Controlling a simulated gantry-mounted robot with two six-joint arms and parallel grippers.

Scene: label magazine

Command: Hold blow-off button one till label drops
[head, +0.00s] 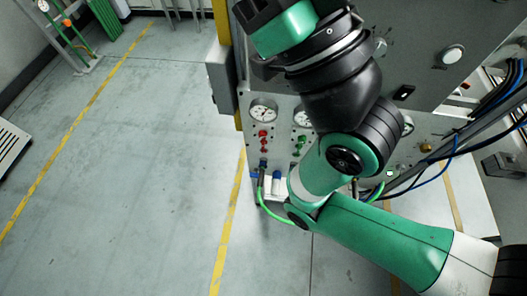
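Neither gripper shows in the head view. One green and black arm of mine comes in from the lower right and bends up past the top edge, so its end is out of frame. It covers much of the machine's grey panel (284,108). Several small controls are on the panel: red knobs (263,138), green knobs (301,141) and a large white round button (453,54) at the upper right. I cannot tell which control is blow-off button one. No label can be made out.
Pressure gauges (263,114) sit above the red knobs. Blue and black hoses (455,145) run along the right, and a green hose (265,209) loops below the panel. The grey floor (130,190) with yellow lines is clear at left.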

